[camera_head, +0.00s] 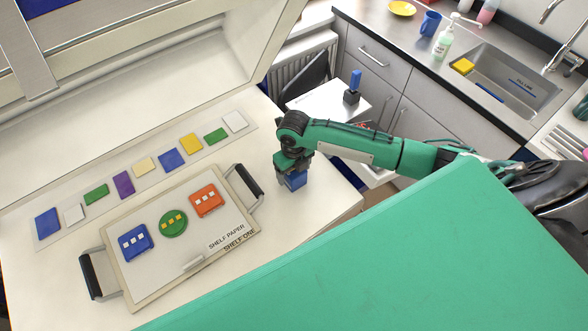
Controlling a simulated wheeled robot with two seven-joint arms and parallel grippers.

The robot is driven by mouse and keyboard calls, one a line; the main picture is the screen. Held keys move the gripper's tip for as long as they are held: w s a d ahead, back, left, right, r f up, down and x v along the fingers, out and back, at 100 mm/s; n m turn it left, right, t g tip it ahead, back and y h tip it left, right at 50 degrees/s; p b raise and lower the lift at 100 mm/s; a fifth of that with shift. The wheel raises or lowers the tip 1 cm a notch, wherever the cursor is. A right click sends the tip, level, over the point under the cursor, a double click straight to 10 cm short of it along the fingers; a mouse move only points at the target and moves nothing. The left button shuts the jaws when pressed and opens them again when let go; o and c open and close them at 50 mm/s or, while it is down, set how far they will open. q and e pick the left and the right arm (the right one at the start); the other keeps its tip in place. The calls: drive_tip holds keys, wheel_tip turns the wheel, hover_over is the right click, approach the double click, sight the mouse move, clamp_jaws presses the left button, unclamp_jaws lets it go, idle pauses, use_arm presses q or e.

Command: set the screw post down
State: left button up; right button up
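My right gripper (292,172) points down over the pale worktop, just right of the shelf board. A small blue block, which I take to be the screw post (295,182), shows at its fingertips. The gripper appears shut on it. The gripper hides the block's upper part, and I cannot tell whether its bottom touches the worktop. My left gripper is not in view.
The shelf board (143,285) with black handles holds three coloured glass pieces. A strip (55,243) of coloured samples lies behind it. A blue-topped dark post (352,89) stands on a white side surface (325,102). Clear worktop (325,200) lies right of the gripper.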

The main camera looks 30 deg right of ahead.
drive_tip(key=shift+r, duration=0.2)
drive_tip(key=shift+w+r, duration=0.1)
drive_tip(key=shift+r, duration=0.2)
wheel_tip(320, 180, up, 11)
drive_tip(key=shift+r+b, duration=0.15)
drive_tip(key=shift+b, duration=1.05)
